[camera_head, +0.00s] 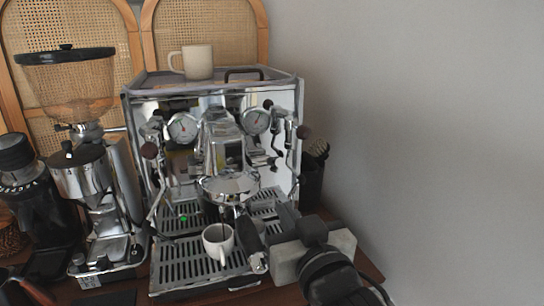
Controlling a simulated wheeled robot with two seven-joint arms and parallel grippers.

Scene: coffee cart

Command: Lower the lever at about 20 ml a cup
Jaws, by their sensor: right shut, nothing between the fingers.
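The chrome espresso machine (288,100) stands in the middle, with its group head (222,135) at the front. A small chrome lever (262,158) shows at the group's right side. A portafilter (250,238) sits under the group with its black handle pointing forward and down. A white cup (212,233) stands on the drip tray (185,272) below it; its fill level is too small to read. My left gripper is out of view.
A grinder (80,175) with a hopper and a darker grinder (40,205) stand at the left. A beige mug (198,62) sits on top of the machine. A dark container (313,180) stands at the machine's right. A grey wall (430,130) closes off the right.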

